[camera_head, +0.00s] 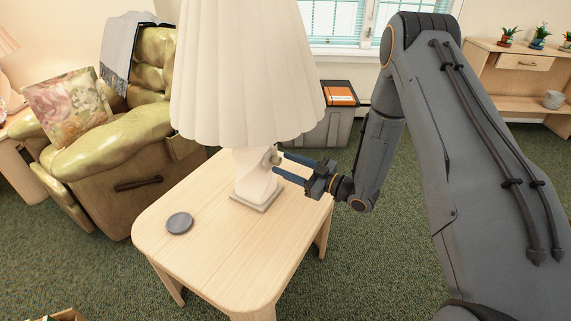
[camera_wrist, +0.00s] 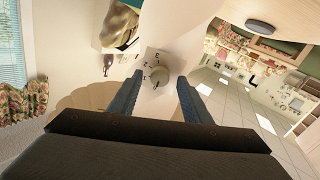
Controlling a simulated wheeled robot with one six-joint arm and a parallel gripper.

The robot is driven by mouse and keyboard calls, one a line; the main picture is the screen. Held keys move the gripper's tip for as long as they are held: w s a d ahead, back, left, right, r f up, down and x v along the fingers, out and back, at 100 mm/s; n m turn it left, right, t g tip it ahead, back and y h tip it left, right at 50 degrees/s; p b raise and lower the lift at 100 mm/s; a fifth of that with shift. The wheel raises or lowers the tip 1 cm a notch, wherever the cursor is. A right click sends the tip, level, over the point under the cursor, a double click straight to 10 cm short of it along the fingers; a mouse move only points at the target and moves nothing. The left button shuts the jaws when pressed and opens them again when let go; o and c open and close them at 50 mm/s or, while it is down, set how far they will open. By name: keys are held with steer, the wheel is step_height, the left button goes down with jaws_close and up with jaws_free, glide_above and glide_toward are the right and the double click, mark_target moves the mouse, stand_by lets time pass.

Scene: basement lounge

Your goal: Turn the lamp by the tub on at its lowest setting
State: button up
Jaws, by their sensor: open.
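The lamp (camera_head: 245,75) has a wide pleated white shade and a pale base (camera_head: 252,180), and it stands upright on a light wooden side table. A grey tub (camera_head: 325,130) stands on the floor behind the table. My gripper (camera_head: 279,166) is at the right side of the lamp base, just below the shade. In the wrist view a round knob (camera_wrist: 159,75) sits on a pale plate with dark marks around it. My gripper (camera_wrist: 159,80) is open there, with one finger on each side of the knob.
The side table (camera_head: 215,255) holds a grey round disc (camera_head: 179,222) at its left. An orange book (camera_head: 340,95) lies on the tub. A green armchair (camera_head: 125,165) stands at the left, and a shelf (camera_head: 520,85) at the back right. Carpet is clear in front of the tub.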

steer(key=shift+w+a, duration=0.25)
steer(key=shift+a, duration=0.15)
steer(key=shift+c, duration=0.4)
steer(key=c, duration=1)
steer(key=shift+o, duration=0.2)
steer(key=shift+m, duration=0.4)
steer(key=m, duration=0.4)
steer(key=shift+p, duration=0.4)
steer(key=shift+m, duration=2.4)
